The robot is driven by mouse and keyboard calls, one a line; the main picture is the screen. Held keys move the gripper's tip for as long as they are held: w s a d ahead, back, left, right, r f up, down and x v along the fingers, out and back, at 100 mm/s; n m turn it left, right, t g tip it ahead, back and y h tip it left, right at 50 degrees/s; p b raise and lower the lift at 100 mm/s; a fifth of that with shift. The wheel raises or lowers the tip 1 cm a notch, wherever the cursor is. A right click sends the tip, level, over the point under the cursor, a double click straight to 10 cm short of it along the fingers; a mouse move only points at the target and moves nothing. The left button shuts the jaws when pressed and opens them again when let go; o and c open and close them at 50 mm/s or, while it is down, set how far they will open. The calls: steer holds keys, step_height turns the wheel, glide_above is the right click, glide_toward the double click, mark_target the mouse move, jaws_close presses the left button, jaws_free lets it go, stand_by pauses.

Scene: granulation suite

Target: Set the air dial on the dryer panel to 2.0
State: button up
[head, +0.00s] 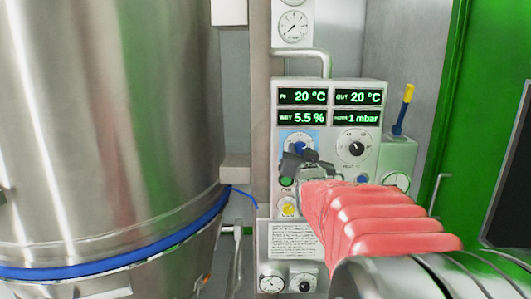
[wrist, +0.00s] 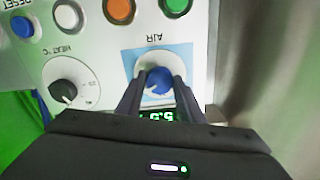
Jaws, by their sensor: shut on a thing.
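The dryer panel (head: 330,125) is a pale upright box with green displays reading IN 20 °C, OUT 20 °C, WET 5.5 % and 1 mbar. The air dial is a blue knob (wrist: 158,80) on a light blue square (wrist: 186,58), labelled AIR upside down in the wrist view. My gripper (wrist: 158,86) is shut on the blue knob, one finger on each side. In the head view my gripper (head: 303,158) covers the lower part of the air dial (head: 300,147). The knob's pointer and scale numbers are too small or hidden to read.
The black heat dial (head: 356,148) is beside the air dial. Buttons, including a green one (wrist: 175,5) and an orange one (wrist: 120,9), lie close by. A large steel vessel (head: 110,120) stands left. A lever with a yellow grip (head: 407,95) rises at right.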

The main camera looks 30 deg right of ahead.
steer(key=shift+n, duration=0.3)
steer(key=n, duration=0.5)
steer(key=shift+n, duration=0.4)
steer(key=n, duration=0.5)
steer(key=shift+f, duration=0.1)
steer(key=shift+n, duration=0.3)
steer(key=o, duration=1.1)
steer(key=shift+c, duration=0.2)
steer(key=v, duration=1.3)
steer(key=shift+s+a, duration=0.2)
steer(key=shift+s, duration=0.15)
